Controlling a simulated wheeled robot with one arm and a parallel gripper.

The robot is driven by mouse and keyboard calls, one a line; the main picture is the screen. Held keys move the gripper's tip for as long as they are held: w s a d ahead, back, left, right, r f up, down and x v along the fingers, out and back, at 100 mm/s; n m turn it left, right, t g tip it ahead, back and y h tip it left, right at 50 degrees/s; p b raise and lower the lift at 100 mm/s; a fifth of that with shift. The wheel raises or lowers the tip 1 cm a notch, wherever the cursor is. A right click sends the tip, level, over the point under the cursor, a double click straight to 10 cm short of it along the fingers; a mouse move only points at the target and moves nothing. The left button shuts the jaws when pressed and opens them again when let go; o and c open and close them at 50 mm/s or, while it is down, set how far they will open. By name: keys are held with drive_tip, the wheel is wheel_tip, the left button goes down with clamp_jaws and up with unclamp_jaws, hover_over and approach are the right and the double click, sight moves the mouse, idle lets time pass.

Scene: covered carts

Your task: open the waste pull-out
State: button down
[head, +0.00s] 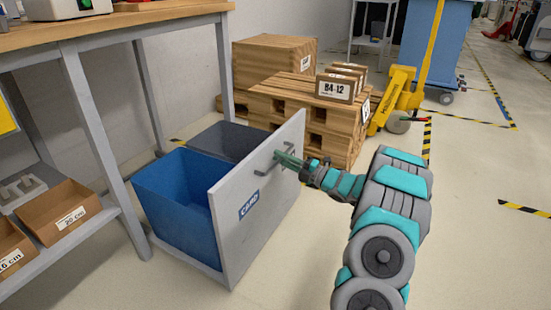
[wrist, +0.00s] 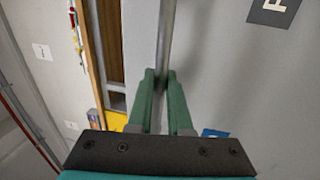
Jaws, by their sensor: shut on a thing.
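Behind the panel are a blue bin (head: 172,190) and a dark grey bin (head: 226,141). A metal bar handle (head: 268,164) is on the panel's outer face. My gripper (head: 290,160) is at the handle, and its green fingers are shut on it. In the wrist view my gripper (wrist: 160,80) has its fingertips closed around the handle bar (wrist: 165,45), with the grey panel behind.
A wooden-topped workbench (head: 120,22) with grey legs stands at the left, with cardboard boxes (head: 62,212) on its lower shelf. Stacked wooden pallets (head: 305,115) with a box marked B4-12 and a yellow pallet truck (head: 395,98) stand behind. The floor in front is clear.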

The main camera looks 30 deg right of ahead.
idle(0.3)
drive_tip(key=c, duration=1.1)
unclamp_jaws()
drive_tip(key=shift+s+d, duration=0.1)
drive_tip(key=shift+p+v, duration=0.3)
drive_tip(key=shift+v, duration=3.55)
